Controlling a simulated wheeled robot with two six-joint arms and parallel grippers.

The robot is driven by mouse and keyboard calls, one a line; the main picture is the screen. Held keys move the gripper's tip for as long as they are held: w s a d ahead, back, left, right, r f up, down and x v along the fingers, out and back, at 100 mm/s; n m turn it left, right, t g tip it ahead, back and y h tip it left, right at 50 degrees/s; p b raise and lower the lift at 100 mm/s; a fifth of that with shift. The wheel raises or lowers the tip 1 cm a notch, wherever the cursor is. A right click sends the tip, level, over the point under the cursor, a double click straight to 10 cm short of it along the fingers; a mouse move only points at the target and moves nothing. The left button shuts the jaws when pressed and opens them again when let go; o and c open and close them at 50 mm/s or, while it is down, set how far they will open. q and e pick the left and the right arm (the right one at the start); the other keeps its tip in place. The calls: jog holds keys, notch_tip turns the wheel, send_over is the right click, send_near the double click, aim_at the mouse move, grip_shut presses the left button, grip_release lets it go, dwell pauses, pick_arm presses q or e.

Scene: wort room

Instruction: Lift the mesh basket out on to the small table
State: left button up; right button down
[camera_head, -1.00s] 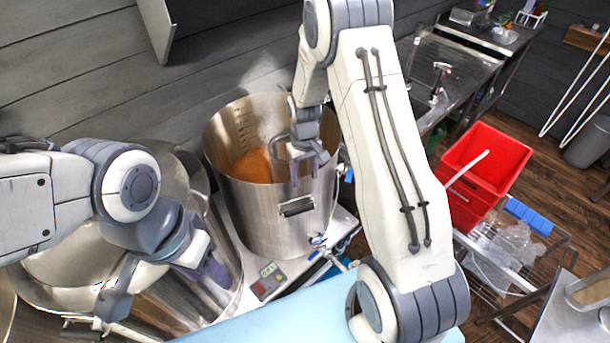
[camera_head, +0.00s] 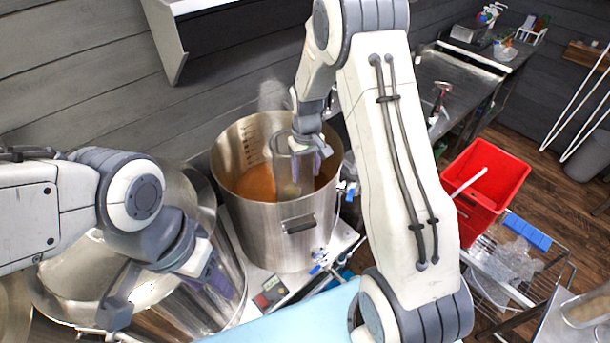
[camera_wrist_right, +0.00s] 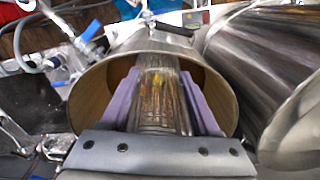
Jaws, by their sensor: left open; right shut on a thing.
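The mesh basket (camera_head: 288,178) is a narrow grey cylinder inside the tall steel kettle (camera_head: 262,232), over brown-orange liquid (camera_head: 256,184). My right gripper (camera_head: 308,164) is shut on the basket from above, inside the kettle's rim. In the right wrist view the basket (camera_wrist_right: 164,92) stands between the two purple fingers of my right gripper (camera_wrist_right: 164,112), with the kettle wall around it. The basket's lower end is hidden. My left gripper (camera_head: 165,287) is open and empty above the steel vessel at the lower left. I cannot tell which surface is the small table.
A second wide steel vessel (camera_head: 80,268) stands left of the kettle. A light blue surface (camera_head: 285,320) lies in front. A red bin (camera_head: 490,170) and a wire rack with clear items (camera_head: 510,262) are at right. A wall shelf (camera_head: 165,45) hangs behind.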

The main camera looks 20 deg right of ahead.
notch_tip(320, 180, up, 15)
jog(key=shift+f, duration=0.15)
dwell(0.6)
